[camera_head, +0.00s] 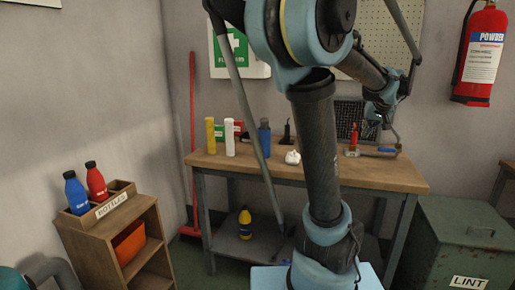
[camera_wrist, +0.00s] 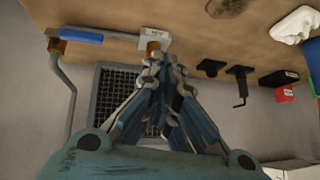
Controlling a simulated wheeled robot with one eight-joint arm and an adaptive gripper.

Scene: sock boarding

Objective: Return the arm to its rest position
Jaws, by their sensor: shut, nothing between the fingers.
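My arm rises from the middle of the head view, bends at the top and reaches right over the back of the workbench (camera_head: 300,170). My gripper (camera_head: 372,118) is small and partly hidden by its own wrist there. In the wrist view my gripper (camera_wrist: 160,58) is shut and empty, its fingers drawn together. Nothing hangs from it. It appears above or in front of the dark mesh panel (camera_wrist: 105,105), near a tool with a blue handle (camera_wrist: 82,37) and metal lever; contact is not visible.
On the bench stand a yellow bottle (camera_head: 210,134), a white bottle (camera_head: 229,137), a blue bottle (camera_head: 264,138), a white crumpled item (camera_head: 293,157) and a red item (camera_head: 353,137). A bottle shelf (camera_head: 110,235) stands left, a green lint bin (camera_head: 462,245) right.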

